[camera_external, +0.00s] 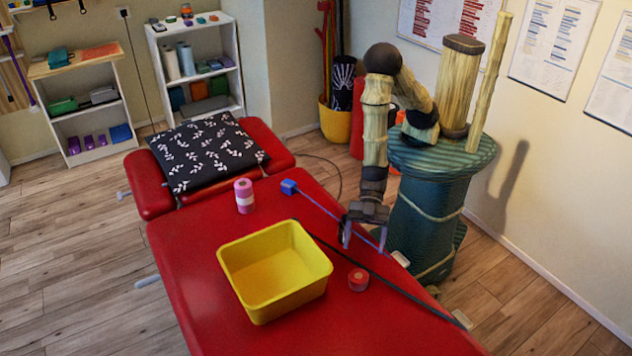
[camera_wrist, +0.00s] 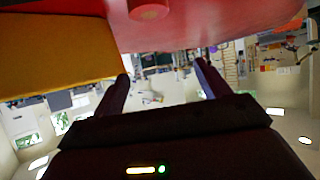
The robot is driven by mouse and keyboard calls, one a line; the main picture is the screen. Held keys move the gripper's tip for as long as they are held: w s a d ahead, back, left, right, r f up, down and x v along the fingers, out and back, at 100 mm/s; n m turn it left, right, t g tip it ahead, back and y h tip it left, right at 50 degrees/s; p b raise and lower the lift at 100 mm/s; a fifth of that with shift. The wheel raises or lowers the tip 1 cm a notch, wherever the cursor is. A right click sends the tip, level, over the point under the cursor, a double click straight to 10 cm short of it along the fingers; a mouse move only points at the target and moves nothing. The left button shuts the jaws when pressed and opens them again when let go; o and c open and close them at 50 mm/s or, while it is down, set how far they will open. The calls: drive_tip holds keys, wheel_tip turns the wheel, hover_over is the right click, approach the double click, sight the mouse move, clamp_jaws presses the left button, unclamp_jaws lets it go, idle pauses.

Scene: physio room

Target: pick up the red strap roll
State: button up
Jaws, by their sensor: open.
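The red strap roll (camera_external: 358,280) is a small, low red cylinder with a paler top. It lies on the red treatment table (camera_external: 210,288), just right of the yellow bin (camera_external: 240,296). In the wrist view the roll (camera_wrist: 149,12) appears at the top edge, partly cut off, with the yellow bin (camera_wrist: 60,50) at its left. My gripper (camera_external: 364,238) points down, open and empty, near the table's right edge. It is above and behind the roll in the external view and apart from it. In the wrist view both fingers (camera_wrist: 162,72) are spread with nothing between them.
A pink and white roll (camera_external: 244,196) stands on the table behind the bin. A blue block (camera_external: 289,187) with a blue strap and a dark strap (camera_external: 400,290) lie along the right side. A patterned black pillow (camera_external: 207,150) covers the head end. The front of the table is clear.

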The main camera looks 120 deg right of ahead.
sight(359, 274)
drive_tip(key=shift+f, duration=1.75)
drive_tip(key=shift+f, duration=0.35)
wheel_tip(359, 274, down, 3)
drive_tip(key=shift+w+a+f, duration=0.1)
drive_tip(key=shift+x, duration=1.3)
drive_tip(key=c, duration=1)
